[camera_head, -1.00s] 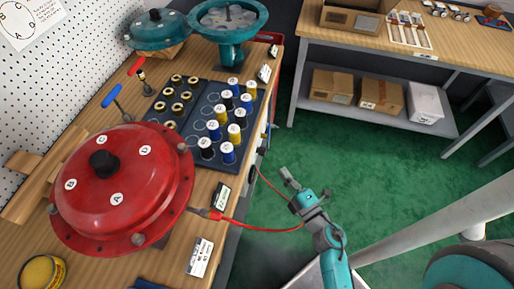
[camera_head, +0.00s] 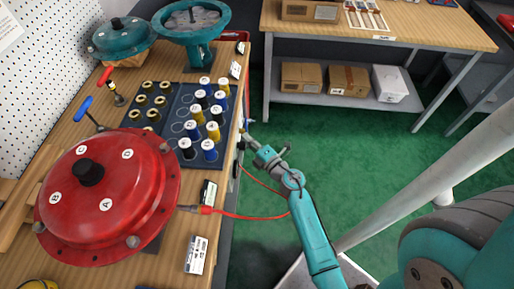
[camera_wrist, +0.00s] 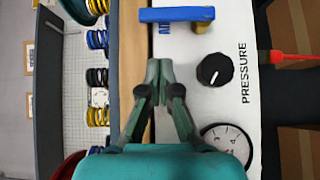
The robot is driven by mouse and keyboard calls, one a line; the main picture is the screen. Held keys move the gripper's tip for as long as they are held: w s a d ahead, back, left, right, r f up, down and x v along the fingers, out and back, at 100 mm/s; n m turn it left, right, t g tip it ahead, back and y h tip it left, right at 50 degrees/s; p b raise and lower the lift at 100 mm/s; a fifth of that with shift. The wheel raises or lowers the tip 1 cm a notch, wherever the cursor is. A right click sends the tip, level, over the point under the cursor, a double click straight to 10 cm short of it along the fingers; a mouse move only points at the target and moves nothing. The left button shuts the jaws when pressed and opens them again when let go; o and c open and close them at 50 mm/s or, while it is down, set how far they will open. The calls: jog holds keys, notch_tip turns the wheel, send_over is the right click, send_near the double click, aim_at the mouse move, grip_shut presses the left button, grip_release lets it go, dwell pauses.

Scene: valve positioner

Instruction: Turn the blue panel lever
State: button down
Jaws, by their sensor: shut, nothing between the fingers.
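The blue panel lever (camera_wrist: 177,14) shows at the top of the wrist view. It is a flat blue bar lying crosswise in that picture, with a brass-coloured fitting (camera_wrist: 203,27) by its right part, on a white panel (camera_wrist: 222,45). My gripper (camera_wrist: 159,70) has its fingertips together and holds nothing. The tips lie below the lever in the wrist picture, apart from it, over the panel's left edge. In the head view my gripper (camera_head: 249,140) is beside the bench's front edge; I cannot make out the lever clearly there.
The panel also carries a black knob (camera_wrist: 214,70) marked PRESSURE and a round gauge (camera_wrist: 229,144). On the bench stand a red domed housing (camera_head: 108,190) and several coloured springs. A red cable (camera_head: 245,216) runs near my arm. Green floor (camera_head: 350,160) is open to the right.

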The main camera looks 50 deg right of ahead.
jog(key=shift+w+d, duration=1.3)
jog(key=shift+d, duration=0.3)
